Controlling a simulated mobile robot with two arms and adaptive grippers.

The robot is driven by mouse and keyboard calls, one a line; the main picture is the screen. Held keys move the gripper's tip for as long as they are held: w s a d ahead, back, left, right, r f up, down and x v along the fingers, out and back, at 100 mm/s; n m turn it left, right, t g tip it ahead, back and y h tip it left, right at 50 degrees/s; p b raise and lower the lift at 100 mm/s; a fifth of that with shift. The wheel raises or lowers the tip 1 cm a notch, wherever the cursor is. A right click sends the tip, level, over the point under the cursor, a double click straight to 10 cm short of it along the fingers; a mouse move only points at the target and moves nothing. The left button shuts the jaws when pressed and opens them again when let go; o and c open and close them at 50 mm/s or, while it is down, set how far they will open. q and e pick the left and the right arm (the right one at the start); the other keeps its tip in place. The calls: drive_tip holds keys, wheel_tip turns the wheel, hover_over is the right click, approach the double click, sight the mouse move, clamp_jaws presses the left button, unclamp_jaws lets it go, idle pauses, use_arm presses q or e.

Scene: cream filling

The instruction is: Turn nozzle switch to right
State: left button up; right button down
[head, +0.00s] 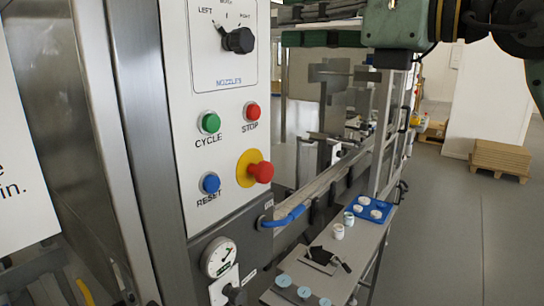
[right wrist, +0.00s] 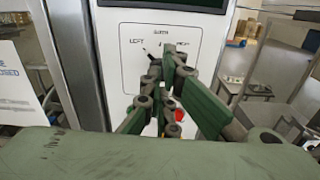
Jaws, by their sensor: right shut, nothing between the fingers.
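The nozzle switch (head: 238,40) is a black knob on the upper white panel, below the LEFT and RIGHT labels and above the word NOZZLES. I cannot tell its exact setting. In the right wrist view, my right gripper (right wrist: 168,62) is shut and empty, with its green and grey fingers in front of a panel marked LEFT and RIGHT. A dark part (right wrist: 154,57) beside the fingertips may be the knob; the fingers hide most of that spot. I cannot tell whether they touch it. My left gripper is in neither view.
Below the switch are the green CYCLE button (head: 210,123), the red STOP button (head: 252,111), the blue RESET button (head: 211,183) and a red emergency stop (head: 260,172) on yellow. A pressure gauge (head: 219,257) sits lower. A blue tray (head: 378,204) lies on the side shelf.

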sight(238, 41)
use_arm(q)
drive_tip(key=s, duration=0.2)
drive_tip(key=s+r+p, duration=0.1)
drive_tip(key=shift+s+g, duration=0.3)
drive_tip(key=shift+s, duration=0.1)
use_arm(e)
drive_tip(key=s+x, duration=0.1)
drive_tip(key=x, duration=0.5)
drive_tip(key=shift+a+n, duration=0.3)
drive_tip(key=shift+a, duration=0.1)
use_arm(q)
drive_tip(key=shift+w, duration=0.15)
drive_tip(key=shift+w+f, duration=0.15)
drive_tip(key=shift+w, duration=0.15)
use_arm(e)
drive_tip(key=shift+f, duration=0.25)
